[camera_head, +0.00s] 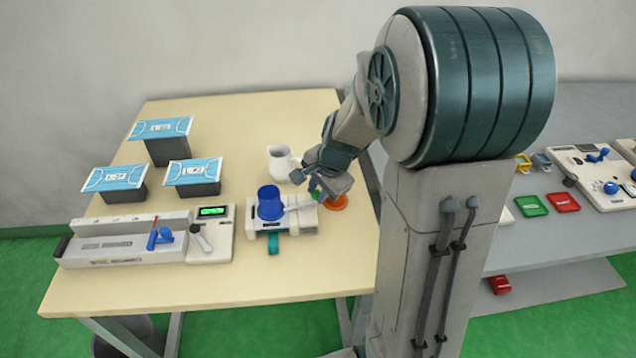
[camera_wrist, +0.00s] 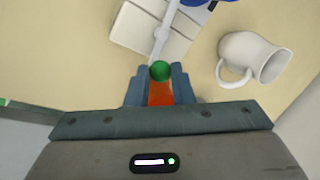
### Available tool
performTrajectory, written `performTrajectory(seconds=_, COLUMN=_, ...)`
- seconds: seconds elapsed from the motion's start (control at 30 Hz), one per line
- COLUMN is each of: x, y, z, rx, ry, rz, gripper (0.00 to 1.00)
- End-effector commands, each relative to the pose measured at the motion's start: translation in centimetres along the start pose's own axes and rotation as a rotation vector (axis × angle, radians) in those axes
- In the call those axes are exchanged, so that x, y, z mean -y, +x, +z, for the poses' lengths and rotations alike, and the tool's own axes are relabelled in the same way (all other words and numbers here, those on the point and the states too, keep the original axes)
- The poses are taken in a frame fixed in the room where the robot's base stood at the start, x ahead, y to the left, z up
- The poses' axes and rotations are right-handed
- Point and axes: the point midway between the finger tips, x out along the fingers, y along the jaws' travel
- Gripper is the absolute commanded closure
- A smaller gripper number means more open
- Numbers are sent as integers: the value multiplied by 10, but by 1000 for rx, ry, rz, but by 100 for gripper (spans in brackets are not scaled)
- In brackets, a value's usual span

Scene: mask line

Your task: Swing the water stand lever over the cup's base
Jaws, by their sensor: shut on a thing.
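The blue cup (camera_head: 270,200) stands on the white water stand (camera_head: 304,222), and seems to be upside down with its base on top. Only an edge of the cup (camera_wrist: 214,2) shows at the top of the wrist view. The stand's white lever (camera_wrist: 164,36) runs from the stand to a green knob (camera_wrist: 160,71). My gripper (camera_wrist: 159,76) is shut on this knob, which sits between the fingertips. In the head view my gripper (camera_head: 316,190) is to the right of the cup, so the lever's end is beside the cup and not above it.
A white jug (camera_head: 281,164) stands just behind the stand. A white device with a green display (camera_head: 212,212) and a long sealer-like box (camera_head: 120,243) are at left. Several blue-topped boxes (camera_head: 160,130) stand behind.

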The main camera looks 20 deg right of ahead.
Motion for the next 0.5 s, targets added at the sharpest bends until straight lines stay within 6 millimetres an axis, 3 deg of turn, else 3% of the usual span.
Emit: performTrajectory(seconds=0.5, x=-3, y=-3, z=5, rx=-63, ry=171, rz=-3, gripper=100)
